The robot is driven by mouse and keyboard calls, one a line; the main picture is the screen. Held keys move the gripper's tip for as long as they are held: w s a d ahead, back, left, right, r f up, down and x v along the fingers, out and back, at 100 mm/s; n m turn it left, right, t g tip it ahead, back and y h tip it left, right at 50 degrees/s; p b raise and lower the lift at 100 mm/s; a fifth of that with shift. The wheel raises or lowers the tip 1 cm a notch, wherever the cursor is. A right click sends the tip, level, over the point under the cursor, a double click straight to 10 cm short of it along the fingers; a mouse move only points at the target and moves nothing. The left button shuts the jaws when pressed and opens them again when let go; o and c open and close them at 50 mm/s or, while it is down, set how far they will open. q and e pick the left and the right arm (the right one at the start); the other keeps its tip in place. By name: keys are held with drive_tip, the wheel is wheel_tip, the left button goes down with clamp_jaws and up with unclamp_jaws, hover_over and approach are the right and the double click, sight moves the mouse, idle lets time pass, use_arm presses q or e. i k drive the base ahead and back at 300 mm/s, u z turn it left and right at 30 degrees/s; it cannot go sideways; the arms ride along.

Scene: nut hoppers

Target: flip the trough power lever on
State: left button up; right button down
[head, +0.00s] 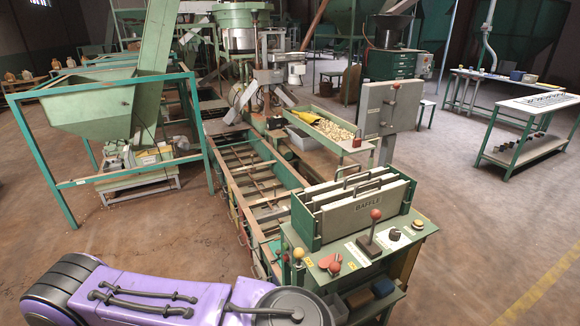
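A green control stand (345,262) is at the lower middle. On its top stands a lever with a red ball knob (376,214), its stem upright or nearly so on a dark base. A shorter lever with a yellow ball (298,253) is at the panel's left, beside red knobs (330,262). A dark round knob (395,234) is to the right. The small labels are unreadable, so I cannot tell which control is the trough power lever or whether it is on. A purple arm link of mine crosses the lower left. Neither gripper is in view.
A green rack of grey baffle plates (355,205) stands behind the controls. A trough of nuts (320,128) and a grey cabinet (393,108) are farther back. A green hopper (100,100) is at left.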

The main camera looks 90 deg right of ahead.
sight(330, 260)
drive_tip(key=k, duration=1.25)
drive_tip(key=z, duration=1.45)
